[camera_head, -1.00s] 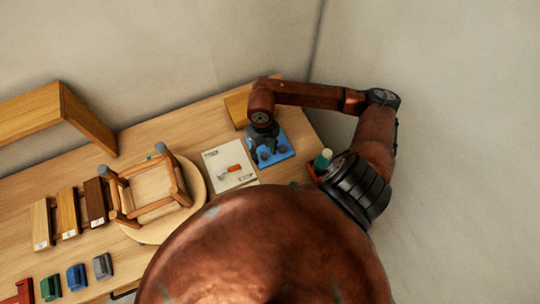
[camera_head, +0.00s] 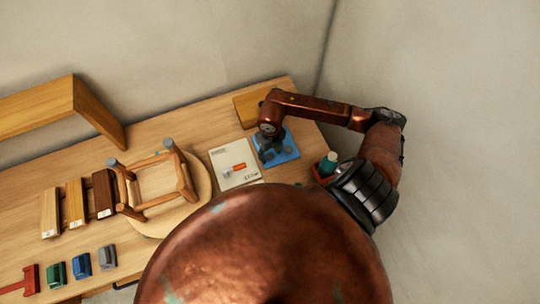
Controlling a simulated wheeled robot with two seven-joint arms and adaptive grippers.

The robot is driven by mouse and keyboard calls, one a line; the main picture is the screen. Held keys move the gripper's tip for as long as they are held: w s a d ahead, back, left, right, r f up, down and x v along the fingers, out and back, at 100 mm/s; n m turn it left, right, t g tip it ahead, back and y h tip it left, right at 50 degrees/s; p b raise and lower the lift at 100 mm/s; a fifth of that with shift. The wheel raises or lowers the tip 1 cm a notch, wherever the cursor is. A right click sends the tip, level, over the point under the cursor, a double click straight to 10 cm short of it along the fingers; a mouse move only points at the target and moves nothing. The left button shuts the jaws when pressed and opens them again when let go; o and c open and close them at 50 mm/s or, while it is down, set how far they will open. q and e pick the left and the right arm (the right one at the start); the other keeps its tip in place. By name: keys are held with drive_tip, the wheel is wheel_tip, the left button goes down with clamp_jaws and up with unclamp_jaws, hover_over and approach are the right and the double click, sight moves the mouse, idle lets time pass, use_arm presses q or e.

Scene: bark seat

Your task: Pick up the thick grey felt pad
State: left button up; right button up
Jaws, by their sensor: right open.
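A blue tray (camera_head: 289,153) lies at the right part of the bench. Small dark grey pieces in it are partly hidden under my right gripper, and I cannot tell which one is the thick felt pad. My right gripper (camera_head: 271,152) is open, pointing down over the left part of the tray. Its fingertips are small and dark, and I cannot tell whether they touch anything. My left gripper is not in view.
A printed sheet (camera_head: 234,175) lies left of the tray. A red holder (camera_head: 321,172) with a green-and-white bottle (camera_head: 328,161) stands to the right. Wooden blocks (camera_head: 76,203) lie left.

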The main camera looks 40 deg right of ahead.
drive_tip(key=shift+c, duration=0.7)
drive_tip(key=c, duration=0.7)
drive_tip(key=shift+o, duration=0.2)
drive_tip(key=shift+r, duration=0.15)
drive_tip(key=shift+r+b, duration=0.3)
drive_tip(key=shift+r, duration=0.35)
drive_tip(key=s+a+r+p, duration=0.2)
drive_tip(key=s+a+r, duration=0.2)
drive_tip(key=s+r, duration=0.7)
drive_tip(key=s, duration=0.2)
drive_tip(key=shift+s+r, duration=0.25)
drive_tip(key=shift+s, duration=0.05)
